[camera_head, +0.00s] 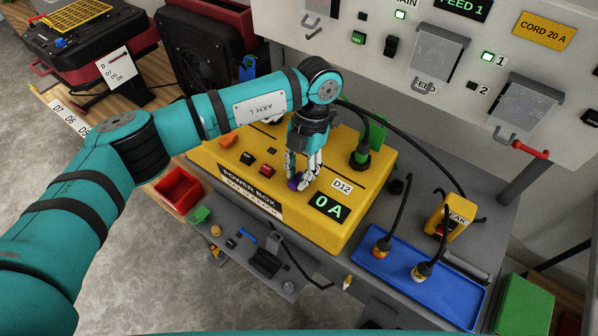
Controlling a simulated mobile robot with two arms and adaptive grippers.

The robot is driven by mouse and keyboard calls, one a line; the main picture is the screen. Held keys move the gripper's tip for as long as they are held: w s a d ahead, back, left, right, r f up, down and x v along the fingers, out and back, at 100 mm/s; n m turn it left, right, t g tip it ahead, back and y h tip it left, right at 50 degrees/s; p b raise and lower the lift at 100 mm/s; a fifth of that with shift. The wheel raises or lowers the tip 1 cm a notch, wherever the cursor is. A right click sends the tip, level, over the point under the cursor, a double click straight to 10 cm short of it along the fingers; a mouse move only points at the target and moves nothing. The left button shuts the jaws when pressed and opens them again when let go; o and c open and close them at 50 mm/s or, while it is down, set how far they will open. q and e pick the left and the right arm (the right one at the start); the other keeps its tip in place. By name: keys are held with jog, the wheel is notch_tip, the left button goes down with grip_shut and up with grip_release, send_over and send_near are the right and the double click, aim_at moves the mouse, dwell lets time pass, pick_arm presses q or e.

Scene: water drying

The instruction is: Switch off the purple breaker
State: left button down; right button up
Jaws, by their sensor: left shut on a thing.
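The yellow power box (225,158) sits on the grey bench, with a dark display (328,207) reading "0 A" in green on its top. The purple breaker (293,184) is on top of the box near the front edge, mostly covered by my left gripper. My left gripper (300,184) points down from above with its fingers closed on the purple breaker. The fingers hide which way the breaker is set. My right gripper is out of view.
Other coloured breakers (268,170) stand left of the gripper. A green plug (360,158) with a black cable is at the right of the box. A blue tray (420,278) with two plugs, a yellow "LEAK" device (452,220) and a red bin (180,190) are around it.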

pick_arm(q)
jog(key=c, duration=1.1)
grip_release()
jog(key=shift+r, duration=0.1)
jog(key=v, duration=1.1)
jog(key=shift+w+r, duration=0.15)
jog(key=shift+r, duration=0.25)
